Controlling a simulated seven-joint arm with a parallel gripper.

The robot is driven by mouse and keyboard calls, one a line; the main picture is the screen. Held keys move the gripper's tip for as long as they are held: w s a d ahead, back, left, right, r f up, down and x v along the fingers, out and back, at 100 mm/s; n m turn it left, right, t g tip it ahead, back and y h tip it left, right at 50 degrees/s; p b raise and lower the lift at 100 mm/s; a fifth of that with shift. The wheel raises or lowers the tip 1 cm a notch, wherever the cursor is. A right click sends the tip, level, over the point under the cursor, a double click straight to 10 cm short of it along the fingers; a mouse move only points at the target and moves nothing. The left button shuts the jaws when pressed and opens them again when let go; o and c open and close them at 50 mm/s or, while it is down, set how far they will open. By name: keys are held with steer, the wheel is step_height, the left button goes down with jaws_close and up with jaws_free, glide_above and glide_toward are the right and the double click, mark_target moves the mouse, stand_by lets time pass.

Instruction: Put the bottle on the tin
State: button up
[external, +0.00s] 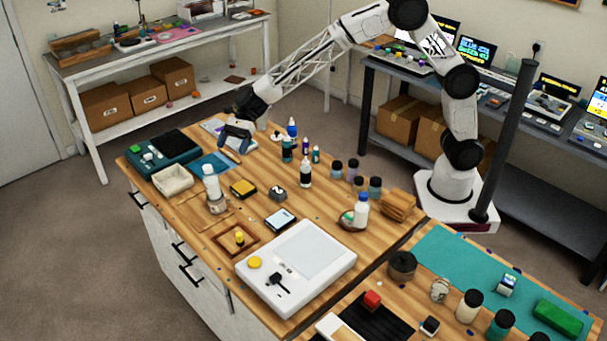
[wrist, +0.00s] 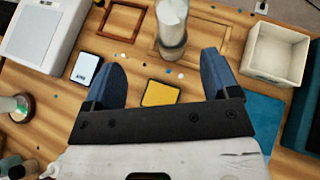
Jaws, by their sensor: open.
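A white bottle (external: 211,184) stands upright at the left middle of the table. It also shows at the top of the wrist view (wrist: 173,14). Under it is a short grey cylinder (external: 216,206) that looks like the tin, also in the wrist view (wrist: 172,49); the bottle appears to rest on top of it. My gripper (external: 233,144) is open and empty above the far left of the table, apart from the bottle. In the wrist view its two blue fingers (wrist: 161,62) are spread wide, with the bottle and grey cylinder beyond them.
A yellow-topped block (external: 243,188) and a white open box (external: 173,179) are near the bottle. A white tablet-like device (external: 297,265) lies toward the front. Several small bottles stand behind, and a blue-capped bottle (external: 361,209) stands by a round dish (external: 347,222).

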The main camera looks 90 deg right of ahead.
steer(key=s+d+r+n+g+h, duration=0.1)
steer(key=s+d+r+n+h, duration=0.2)
steer(key=s, duration=0.7)
steer(key=s+d+r+n, duration=0.4)
steer(key=s, duration=0.6)
steer(key=s+d+r+n+g+h, duration=0.1)
steer(key=s+d+r+n+h, duration=0.2)
steer(key=s, duration=0.7)
steer(key=s+d+f+n+h, duration=0.1)
steer(key=s+d+n, duration=0.4)
steer(key=s, duration=1)
steer(key=s+d+f+n+h, duration=0.1)
steer(key=s+d+n+h, duration=0.3)
steer(key=s, duration=1.2)
steer(key=d+n, duration=0.2)
steer(key=d, duration=0.1)
steer(key=shift+f, duration=0.15)
